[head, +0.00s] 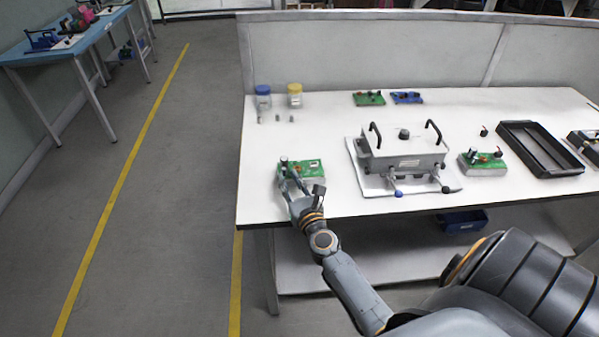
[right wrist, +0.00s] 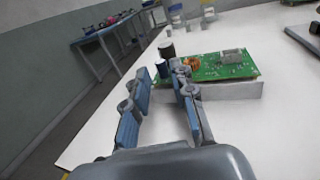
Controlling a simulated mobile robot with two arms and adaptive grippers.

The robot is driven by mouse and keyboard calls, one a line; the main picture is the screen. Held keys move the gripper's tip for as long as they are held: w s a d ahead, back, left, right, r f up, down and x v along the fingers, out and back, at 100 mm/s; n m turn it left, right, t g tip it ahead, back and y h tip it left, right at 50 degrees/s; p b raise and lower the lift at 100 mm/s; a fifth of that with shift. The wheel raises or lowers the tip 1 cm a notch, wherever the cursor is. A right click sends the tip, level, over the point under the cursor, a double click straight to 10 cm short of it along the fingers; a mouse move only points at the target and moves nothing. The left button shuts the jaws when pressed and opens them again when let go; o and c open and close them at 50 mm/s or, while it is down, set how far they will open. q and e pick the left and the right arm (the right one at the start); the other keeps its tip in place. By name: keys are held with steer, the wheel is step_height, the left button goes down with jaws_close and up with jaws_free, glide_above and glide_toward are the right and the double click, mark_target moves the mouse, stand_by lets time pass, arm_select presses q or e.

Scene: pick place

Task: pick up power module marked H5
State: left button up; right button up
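A green circuit board module (head: 307,169) lies on a light block near the front left of the white table. It also shows in the right wrist view (right wrist: 215,68), with a copper coil and dark cylindrical parts at its left end. No H5 marking is readable. My right gripper (head: 295,184) is at the module's near left side. In the right wrist view my right gripper (right wrist: 160,75) has its fingers apart; the right finger overlaps the board's left end, and a small dark blue cylinder shows between the tips. Whether they touch it I cannot tell. My left gripper is not in view.
A metal fixture box (head: 403,158) with black handles stands right of the module. Another green module (head: 482,163) and a black tray (head: 540,150) are farther right. Jars (head: 263,98) and boards (head: 369,98) stand at the back.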

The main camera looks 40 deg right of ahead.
mark_target(285, 171)
steer(key=x, duration=0.3)
steer(key=shift+w+d+f, duration=0.1)
steer(key=shift+w, duration=0.15)
steer(key=shift+s, duration=0.1)
steer(key=shift+c, duration=0.2)
jaws_close()
